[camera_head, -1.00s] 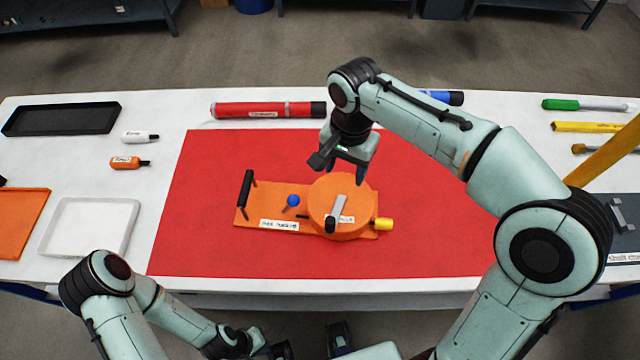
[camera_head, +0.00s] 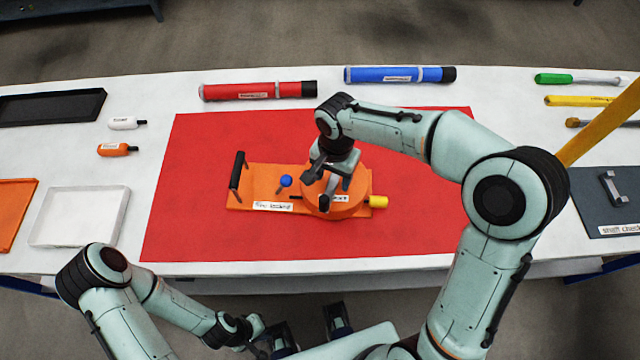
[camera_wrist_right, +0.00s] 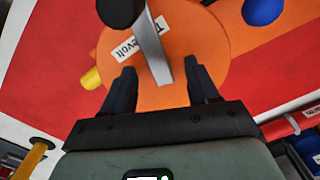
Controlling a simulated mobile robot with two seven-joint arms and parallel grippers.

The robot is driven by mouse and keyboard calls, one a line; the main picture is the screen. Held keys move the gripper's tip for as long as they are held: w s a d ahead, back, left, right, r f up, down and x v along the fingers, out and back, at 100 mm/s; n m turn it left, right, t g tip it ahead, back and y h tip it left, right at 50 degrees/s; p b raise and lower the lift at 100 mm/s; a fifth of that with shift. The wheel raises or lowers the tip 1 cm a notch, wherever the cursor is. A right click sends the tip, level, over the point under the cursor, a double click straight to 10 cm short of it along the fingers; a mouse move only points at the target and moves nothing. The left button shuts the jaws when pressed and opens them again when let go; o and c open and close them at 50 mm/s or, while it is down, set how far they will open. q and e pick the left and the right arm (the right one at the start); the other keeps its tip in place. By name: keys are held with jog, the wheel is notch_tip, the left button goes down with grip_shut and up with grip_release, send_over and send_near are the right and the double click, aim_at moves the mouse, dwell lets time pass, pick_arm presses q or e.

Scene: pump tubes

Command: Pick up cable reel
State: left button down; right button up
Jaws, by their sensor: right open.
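The cable reel appears to be the round orange drum (camera_head: 350,208) on a flat orange plate (camera_head: 246,190); its label is hard to read. My right gripper (camera_head: 336,190) is open just above the drum. In the right wrist view the drum (camera_wrist_right: 205,35) lies beneath the open right gripper (camera_wrist_right: 162,85), with a silver crank arm (camera_wrist_right: 152,50) between the fingers and its dark knob (camera_wrist_right: 120,10) beyond. Contact cannot be told. The plate carries a black handle (camera_head: 238,170), a blue knob (camera_head: 286,181) and a yellow end piece (camera_head: 379,202). My left gripper (camera_head: 274,342) is low before the table; its jaws are unclear.
The red mat (camera_head: 200,220) is clear around the plate. A red tube (camera_head: 240,91) and a blue tube (camera_head: 385,74) lie behind it. A white tray (camera_head: 80,238), orange bottle (camera_head: 114,150) and white bottle (camera_head: 122,123) are left. A yellow post (camera_head: 600,125) stands right.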

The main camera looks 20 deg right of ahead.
jog(key=shift+f, duration=0.2)
grip_shut()
jog(key=shift+r, duration=0.1)
dwell(1.2)
